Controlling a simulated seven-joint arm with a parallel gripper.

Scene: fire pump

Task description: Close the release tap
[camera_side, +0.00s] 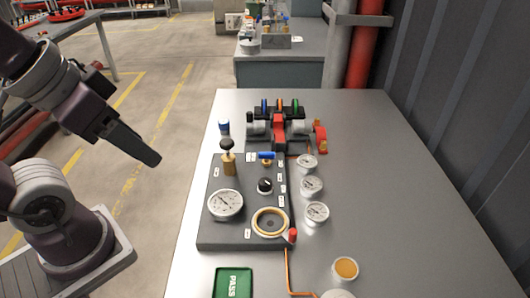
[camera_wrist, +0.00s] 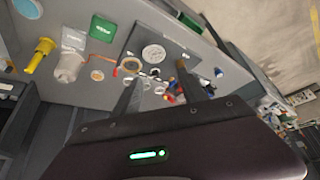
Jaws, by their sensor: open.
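A dark panel (camera_side: 219,229) lies on the grey table and carries the fire pump controls. On it are a small blue-handled brass tap (camera_side: 266,157), a black knob (camera_side: 265,185) and a brass valve with a dark ball knob (camera_side: 228,160). The labels are too small to read, so I cannot tell which one is the release tap. My gripper (camera_side: 148,155) hangs left of the panel, raised and apart from everything. In the wrist view my gripper (camera_wrist: 160,72) has its two fingers spread with nothing held; the panel's gauge (camera_wrist: 153,53) shows beyond them.
A pump body with coloured levers (camera_side: 280,125) stands behind the panel. Several small gauges (camera_side: 311,185) line its right side. A red-topped lever (camera_side: 292,236) is at its front right corner. A green PASS box (camera_side: 233,283) lies in front. The table's right side is clear.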

